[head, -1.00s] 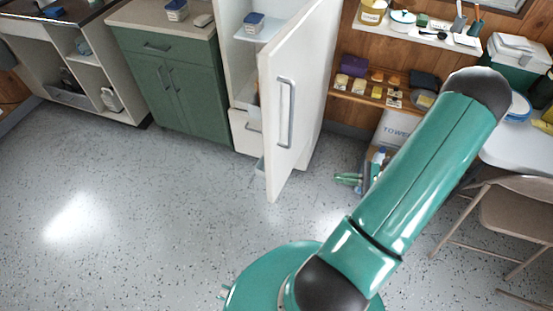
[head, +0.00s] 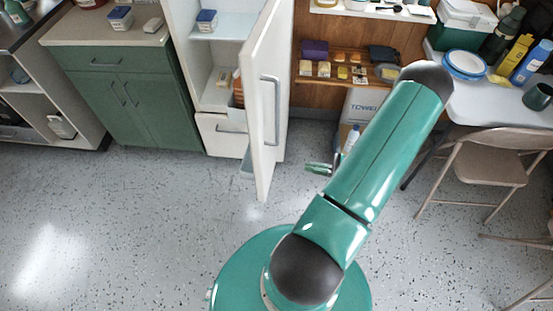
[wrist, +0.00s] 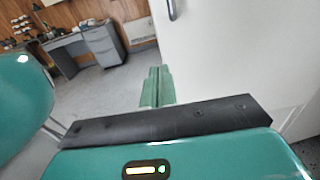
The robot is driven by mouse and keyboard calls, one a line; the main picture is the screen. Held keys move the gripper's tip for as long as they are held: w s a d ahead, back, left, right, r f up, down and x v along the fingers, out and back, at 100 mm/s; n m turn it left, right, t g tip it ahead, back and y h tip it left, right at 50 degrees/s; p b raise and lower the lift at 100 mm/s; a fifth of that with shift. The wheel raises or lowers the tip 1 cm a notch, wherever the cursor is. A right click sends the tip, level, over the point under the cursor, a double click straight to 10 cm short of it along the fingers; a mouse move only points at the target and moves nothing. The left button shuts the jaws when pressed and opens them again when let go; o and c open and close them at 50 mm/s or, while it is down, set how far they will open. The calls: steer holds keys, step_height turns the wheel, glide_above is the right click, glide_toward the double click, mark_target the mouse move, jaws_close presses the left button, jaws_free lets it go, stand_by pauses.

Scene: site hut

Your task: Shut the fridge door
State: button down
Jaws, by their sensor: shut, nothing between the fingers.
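The white fridge door (head: 258,105) stands open, swung out toward me, with a grey bar handle (head: 271,110) on its outer face. The open fridge (head: 212,75) shows shelves and a white drawer to the left of the door. My gripper (head: 318,168) is low to the right of the door, shut and empty, apart from the door in the head view. In the wrist view the closed green fingers (wrist: 157,85) point ahead. The white door panel (wrist: 225,60) fills the right side there, with part of the handle (wrist: 171,9) at the top.
A green cabinet (head: 128,95) stands left of the fridge. A folding chair (head: 490,165) and table are further right. The speckled floor (head: 120,230) in front is clear.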

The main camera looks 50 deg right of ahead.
mark_target(262, 159)
steer(key=x, duration=1.3)
steer(key=shift+w+a, duration=0.15)
steer(key=shift+w, duration=0.05)
steer(key=shift+w+a, duration=0.1)
steer(key=shift+w, duration=0.05)
